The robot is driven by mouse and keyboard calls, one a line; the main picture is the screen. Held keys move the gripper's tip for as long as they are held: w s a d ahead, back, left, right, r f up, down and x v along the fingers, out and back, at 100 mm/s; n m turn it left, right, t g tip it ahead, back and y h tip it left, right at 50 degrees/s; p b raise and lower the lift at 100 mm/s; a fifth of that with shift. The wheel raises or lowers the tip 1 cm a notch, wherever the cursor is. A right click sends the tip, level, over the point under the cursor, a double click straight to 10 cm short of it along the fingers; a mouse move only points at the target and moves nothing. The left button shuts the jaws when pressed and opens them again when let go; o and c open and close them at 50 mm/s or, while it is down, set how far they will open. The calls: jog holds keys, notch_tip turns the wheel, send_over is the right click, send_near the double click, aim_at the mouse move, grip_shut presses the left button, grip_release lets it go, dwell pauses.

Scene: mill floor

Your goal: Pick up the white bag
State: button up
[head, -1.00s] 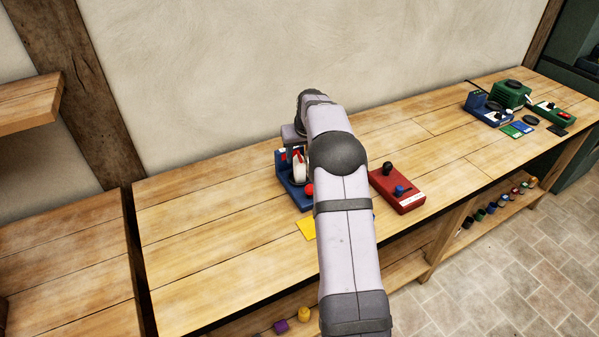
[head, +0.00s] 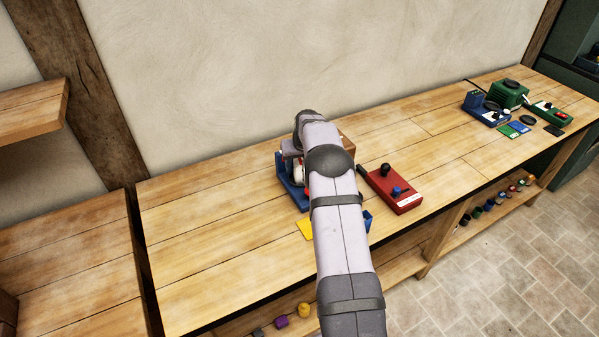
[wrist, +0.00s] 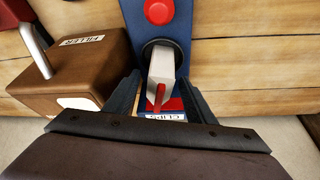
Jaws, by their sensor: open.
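The white bag (wrist: 162,68) stands in a dark round holder on a blue station (wrist: 118,14), with a red clip-like piece (wrist: 159,97) at its near end. My gripper (wrist: 159,80) is open, with one dark finger on each side of the bag. A small gap shows on both sides, so the fingers do not seem to press on it. In the head view, only a sliver of the white bag (head: 298,174) shows beside my arm, above the blue station (head: 284,189). My fingers are hidden there.
A brown box labelled FILLER (wrist: 85,75) with a metal spout stands close left of my gripper in the wrist view. A red button (wrist: 159,11) and a CLIPS label are on the blue station. A red control box (head: 396,190) lies right of my arm.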

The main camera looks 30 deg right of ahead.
grip_shut()
notch_tip(320, 180, up, 8)
jog(key=b, duration=0.3)
jog(key=shift+r, duration=1.05)
jog(key=shift+s+d+f+b, duration=0.1)
jog(key=shift+s+d+b, duration=0.3)
jog(key=shift+s, duration=0.1)
jog(key=s+d+f+n+b, duration=0.1)
jog(key=s, duration=0.7)
jog(key=s+d+f+n+y+b, duration=0.1)
jog(key=s+d+n+b, duration=0.1)
jog(key=s, duration=0.6)
jog(key=shift+s+d+f, duration=0.15)
jog(key=shift+s+f, duration=0.15)
jog(key=shift+f, duration=0.05)
